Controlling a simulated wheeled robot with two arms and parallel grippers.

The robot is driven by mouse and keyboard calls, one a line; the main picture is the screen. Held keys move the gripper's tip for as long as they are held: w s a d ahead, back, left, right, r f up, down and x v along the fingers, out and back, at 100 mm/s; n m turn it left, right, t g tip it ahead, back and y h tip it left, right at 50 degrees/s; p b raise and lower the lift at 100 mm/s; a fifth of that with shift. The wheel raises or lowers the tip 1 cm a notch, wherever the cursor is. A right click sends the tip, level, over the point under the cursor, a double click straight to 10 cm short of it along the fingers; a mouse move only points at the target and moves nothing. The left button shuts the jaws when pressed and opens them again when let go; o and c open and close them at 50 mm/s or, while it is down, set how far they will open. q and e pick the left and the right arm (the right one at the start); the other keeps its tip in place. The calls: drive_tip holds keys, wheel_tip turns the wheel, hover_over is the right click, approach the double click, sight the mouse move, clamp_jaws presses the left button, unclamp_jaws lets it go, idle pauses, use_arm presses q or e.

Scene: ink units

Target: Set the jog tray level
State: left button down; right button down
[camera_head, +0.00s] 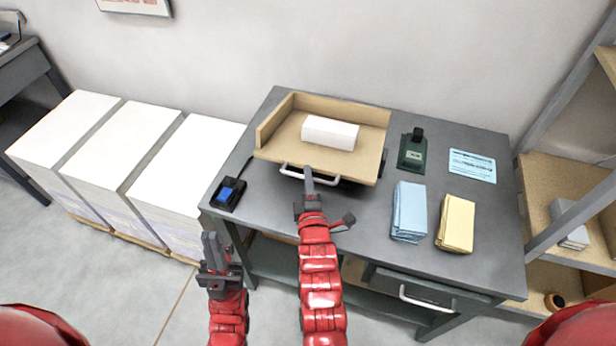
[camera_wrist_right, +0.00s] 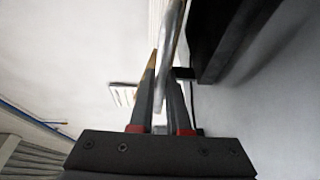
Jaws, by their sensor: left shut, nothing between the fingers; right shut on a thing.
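The jog tray (camera_head: 376,150) is a tan tray with raised walls at its left and back, on the left part of the grey table. A white paper block (camera_head: 330,132) lies in it. A pale bar handle (camera_head: 290,171) runs along its front edge. My right gripper (camera_head: 308,178) is shut on this handle; in the right wrist view the bar (camera_wrist_right: 172,45) passes between the fingers (camera_wrist_right: 162,100). The tray's exact tilt is hard to tell. My left gripper (camera_head: 212,246) is shut and empty, off the table's front left side.
Tall white paper stacks (camera_head: 128,145) stand left, wooden shelves (camera_head: 560,200) right.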

idle(0.3)
drive_tip(key=f+b, duration=0.1)
drive_tip(key=f, duration=0.1)
drive_tip(key=s+f+b, duration=0.1)
drive_tip(key=f+b, duration=0.1)
drive_tip(key=f, duration=0.1)
drive_tip(key=shift+a+f, duration=0.1)
drive_tip(key=shift+a, duration=0.05)
drive_tip(key=c, duration=0.9)
unclamp_jaws()
drive_tip(key=shift+w, duration=0.1)
